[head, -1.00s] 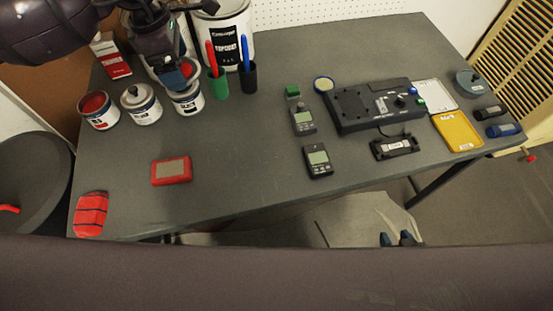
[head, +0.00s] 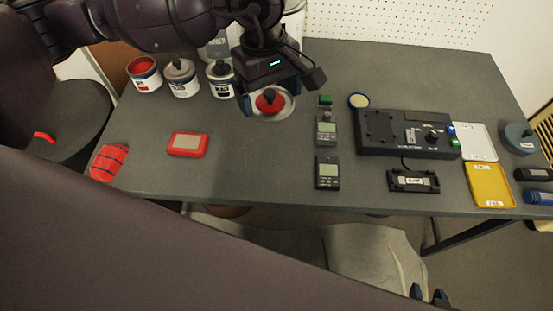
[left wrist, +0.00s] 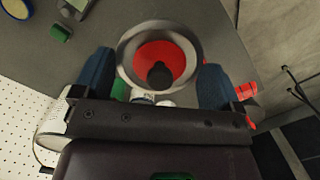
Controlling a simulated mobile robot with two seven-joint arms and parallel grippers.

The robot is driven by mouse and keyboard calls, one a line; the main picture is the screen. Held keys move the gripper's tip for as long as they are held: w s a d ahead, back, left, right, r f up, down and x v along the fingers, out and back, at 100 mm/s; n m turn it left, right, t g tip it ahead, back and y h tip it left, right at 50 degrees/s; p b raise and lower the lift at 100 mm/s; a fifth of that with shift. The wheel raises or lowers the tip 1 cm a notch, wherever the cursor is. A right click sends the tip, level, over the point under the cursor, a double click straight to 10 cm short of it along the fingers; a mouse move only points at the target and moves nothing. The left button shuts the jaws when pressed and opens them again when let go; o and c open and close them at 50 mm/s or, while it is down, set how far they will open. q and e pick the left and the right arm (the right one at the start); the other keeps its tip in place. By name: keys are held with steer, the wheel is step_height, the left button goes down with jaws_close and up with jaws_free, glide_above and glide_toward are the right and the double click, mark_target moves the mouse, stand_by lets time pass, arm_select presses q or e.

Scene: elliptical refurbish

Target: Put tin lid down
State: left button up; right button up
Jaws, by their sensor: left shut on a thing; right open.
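The tin lid (head: 288,103), a silver ring with a red centre and a black knob, is in my left gripper (head: 270,98), above the table. In the left wrist view the lid (left wrist: 182,62) lies between the two blue fingers. An open tin with red inside (head: 145,80) stands at the back left. Beside it are a tin with a knobbed lid (head: 183,84) and a third tin (head: 220,85), whose dark top is unclear. My right gripper (head: 428,294) shows only its blue fingertips, apart and empty, low in the head view beyond the table's front edge.
A red box-like device (head: 188,144) and a red cloth (head: 109,162) lie at the left. Two handheld meters (head: 327,173), a black console (head: 385,134) and a yellow tray (head: 490,186) occupy the right. The table (head: 255,170) is bare between the red device and the meters.

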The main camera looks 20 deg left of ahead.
arm_select(q)
steer(key=b, duration=0.1)
glide_above(272, 162)
step_height(272, 162, down, 7)
steer(key=f+b, duration=0.1)
steer(key=f, duration=0.6)
steer(key=shift+w+a+f+b, duration=0.1)
steer(key=shift+w+f+b, duration=0.1)
steer(key=shift+b, duration=0.15)
step_height(272, 162, down, 5)
steer(key=shift+r+b, duration=0.1)
steer(key=shift+b, duration=0.45)
steer(key=shift+f, duration=0.55)
steer(key=o, duration=0.5)
steer(key=shift+o, duration=0.5)
arm_select(e)
steer(key=shift+g, duration=0.4)
steer(key=f, duration=0.4)
steer(key=shift+s+f, duration=0.1)
steer(key=shift+s, duration=0.3)
